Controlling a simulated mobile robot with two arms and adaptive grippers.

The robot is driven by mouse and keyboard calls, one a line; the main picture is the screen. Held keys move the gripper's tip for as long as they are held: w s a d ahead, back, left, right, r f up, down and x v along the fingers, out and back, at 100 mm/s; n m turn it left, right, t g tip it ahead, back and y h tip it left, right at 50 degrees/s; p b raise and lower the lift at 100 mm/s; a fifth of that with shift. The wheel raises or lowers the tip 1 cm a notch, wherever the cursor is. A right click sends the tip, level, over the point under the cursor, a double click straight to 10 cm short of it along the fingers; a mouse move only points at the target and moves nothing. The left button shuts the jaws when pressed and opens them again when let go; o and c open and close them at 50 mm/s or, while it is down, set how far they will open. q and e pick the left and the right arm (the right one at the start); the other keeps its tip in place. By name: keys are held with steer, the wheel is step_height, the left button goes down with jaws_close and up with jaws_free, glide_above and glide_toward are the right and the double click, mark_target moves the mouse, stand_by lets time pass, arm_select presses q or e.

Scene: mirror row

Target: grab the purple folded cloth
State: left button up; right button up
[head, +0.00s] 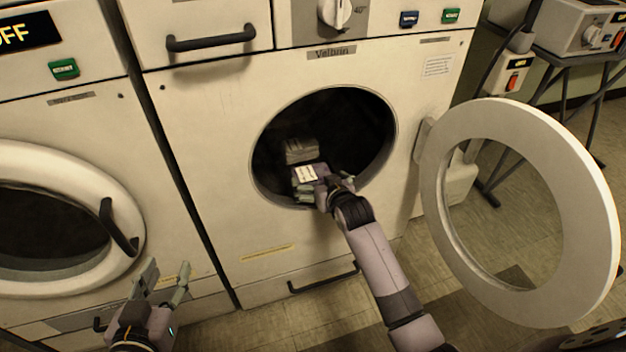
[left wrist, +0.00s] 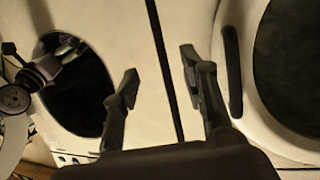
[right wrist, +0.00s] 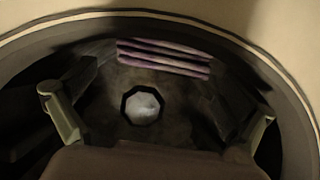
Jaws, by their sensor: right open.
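The purple folded cloth (right wrist: 163,57) shows in the right wrist view as a stack of layers inside the dark drum, ahead of my right gripper (right wrist: 155,105). The gripper's fingers are spread wide, with the cloth beyond them and apart from them. In the head view a greyish folded stack (head: 300,150), which looks like the same cloth, lies in the drum just past my right gripper (head: 312,186) at the opening. My left gripper (head: 166,275) is open and empty in front of the machines; its spread fingers also show in the left wrist view (left wrist: 158,75).
The open washer (head: 215,150) has a round opening whose rim surrounds my right gripper. Its round door (head: 445,165) stands open to the right. A second washer (head: 60,125) with a shut door is at left. A pale octagonal spot (right wrist: 142,106) shows inside the drum.

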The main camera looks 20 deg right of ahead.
mark_target(314, 174)
steer(key=b+x, duration=0.1)
steer(key=x, duration=0.1)
steer(key=shift+w+a+b, duration=0.15)
steer(key=shift+w+b, duration=0.15)
steer(key=shift+w, duration=0.05)
steer(key=shift+b+x, duration=0.5)
steer(key=shift+x, duration=0.6)
steer(key=shift+w, duration=0.1)
arm_select(q)
step_height(314, 174, up, 12)
steer(key=d+t+h, duration=0.1)
steer(key=t+h, duration=0.1)
steer(key=t, duration=0.5)
steer(key=shift+w+d+f, duration=0.2)
steer(key=shift+w+d, duration=0.1)
steer(key=shift+d, duration=0.1)
arm_select(e)
steer(key=c, duration=0.8)
steer(key=shift+c, duration=0.6)
steer(key=shift+r, duration=0.15)
